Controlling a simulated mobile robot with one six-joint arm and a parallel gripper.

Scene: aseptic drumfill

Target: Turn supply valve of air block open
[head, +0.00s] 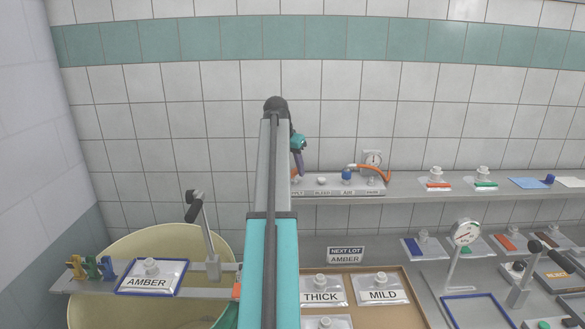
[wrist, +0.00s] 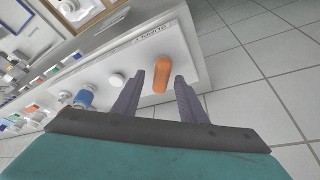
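The air block (head: 335,188) is a pale block on the back shelf, with labels along its front edge. In the wrist view its supply valve is an orange elongated handle (wrist: 161,75) by the SUPPLY label, on the block's top (wrist: 195,62). The handle lies up and down in that picture. My gripper (wrist: 160,78) is open, with one purple finger on each side of the handle. Gaps show between fingers and handle. In the head view my gripper (head: 299,164) is at the block's left end, where it and my arm hide most of the valve.
Beside the handle are a white knob (wrist: 117,79) and a blue knob (wrist: 84,98). The shelf (head: 410,186) carries several pieces further right. A large cream drum (head: 100,262) stands at lower left.

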